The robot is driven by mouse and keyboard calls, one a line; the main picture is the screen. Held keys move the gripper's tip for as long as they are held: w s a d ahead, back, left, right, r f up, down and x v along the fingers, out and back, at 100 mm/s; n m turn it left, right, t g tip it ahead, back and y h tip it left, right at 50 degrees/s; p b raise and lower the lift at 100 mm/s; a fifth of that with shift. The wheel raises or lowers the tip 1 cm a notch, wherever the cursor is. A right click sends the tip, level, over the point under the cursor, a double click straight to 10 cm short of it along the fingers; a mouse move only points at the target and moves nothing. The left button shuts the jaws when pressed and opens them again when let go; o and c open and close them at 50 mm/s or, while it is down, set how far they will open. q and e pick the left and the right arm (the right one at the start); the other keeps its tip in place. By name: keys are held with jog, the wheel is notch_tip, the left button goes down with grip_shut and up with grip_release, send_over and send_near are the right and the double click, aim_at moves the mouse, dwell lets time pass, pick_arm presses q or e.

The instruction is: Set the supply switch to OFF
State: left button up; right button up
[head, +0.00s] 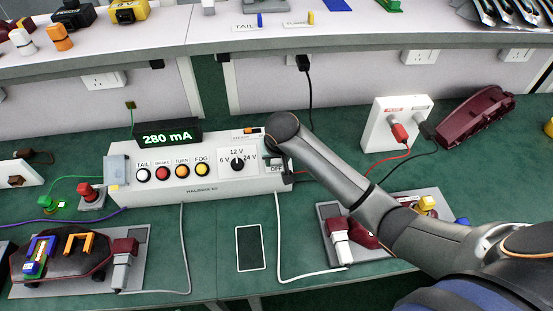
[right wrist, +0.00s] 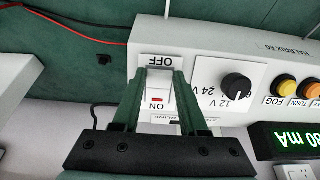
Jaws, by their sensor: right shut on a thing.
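The white supply switch (right wrist: 158,92) sits on the front of the grey power supply box (head: 200,185), between the labels OFF and ON in the right wrist view. A red mark shows on it near the ON end. I cannot tell which way the rocker is tipped. My right gripper (right wrist: 160,78) reaches down over the switch, its two fingers on either side, shut on it. In the head view my wrist hides most of the switch; part of the OFF label shows. The display (head: 167,137) reads 280 mA. My left gripper is not in view.
The voltage knob (head: 238,164) and several coloured buttons (head: 182,171) are left of the switch in the head view. A white socket box (head: 387,130) with red and black leads stands to the right. Lamp fixtures (head: 130,270) lie in front.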

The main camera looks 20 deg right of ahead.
grip_shut()
jog(key=shift+s+f+t, duration=0.2)
jog(key=shift+f+t, duration=0.05)
jog(key=shift+t, duration=0.25)
jog(key=shift+f+t+h, duration=0.25)
jog(key=shift+t+h, duration=0.15)
jog(key=shift+t, duration=0.6)
jog(key=o, duration=1)
grip_release()
jog(key=shift+o, duration=0.2)
jog(key=shift+s+a+r, duration=0.1)
jog(key=v, duration=1.2)
jog(key=shift+r, duration=0.2)
